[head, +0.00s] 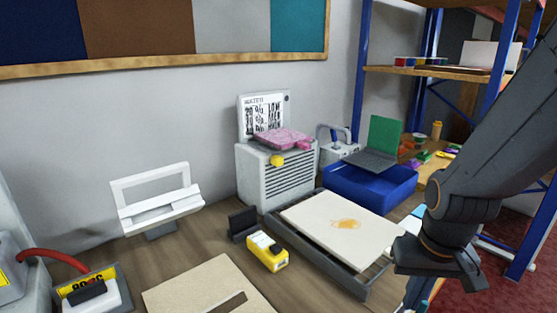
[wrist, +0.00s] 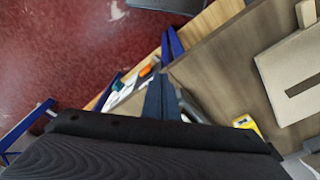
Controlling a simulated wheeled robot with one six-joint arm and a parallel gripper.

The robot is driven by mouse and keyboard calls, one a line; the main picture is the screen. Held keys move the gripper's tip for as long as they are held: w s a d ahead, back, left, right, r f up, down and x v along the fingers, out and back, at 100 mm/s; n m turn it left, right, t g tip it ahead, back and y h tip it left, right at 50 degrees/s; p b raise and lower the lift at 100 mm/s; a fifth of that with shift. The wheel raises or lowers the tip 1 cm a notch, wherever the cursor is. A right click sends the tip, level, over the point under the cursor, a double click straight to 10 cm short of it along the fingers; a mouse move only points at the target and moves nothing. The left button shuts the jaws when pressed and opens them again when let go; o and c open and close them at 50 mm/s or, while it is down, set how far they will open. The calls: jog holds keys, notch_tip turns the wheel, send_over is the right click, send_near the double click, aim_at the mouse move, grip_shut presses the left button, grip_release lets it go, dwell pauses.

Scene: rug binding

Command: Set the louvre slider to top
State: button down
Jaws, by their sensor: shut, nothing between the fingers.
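The louvred unit (head: 252,183) is a pale grey box with dark horizontal slats, standing against the wall at the middle of the head view. A round yellow knob (head: 277,161) sits on its front near the top of the slats; it looks like the louvre slider, but its track is too small to make out. My gripper (wrist: 162,85) is shut and empty in the wrist view, pointing over the table edge. In the head view my arm comes in from the right, well apart from the unit. The unit is not visible in the wrist view.
A pink object (head: 285,139) and a printed sign (head: 263,113) are on or behind the unit. A dark tray with a cream board (head: 340,225), a blue bin (head: 370,188) and a yellow device (head: 267,252) stand near it. Blue shelving (head: 361,80) rises behind at the right.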

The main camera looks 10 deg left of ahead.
jog(key=shift+w+d, duration=0.1)
jog(key=shift+w, duration=0.1)
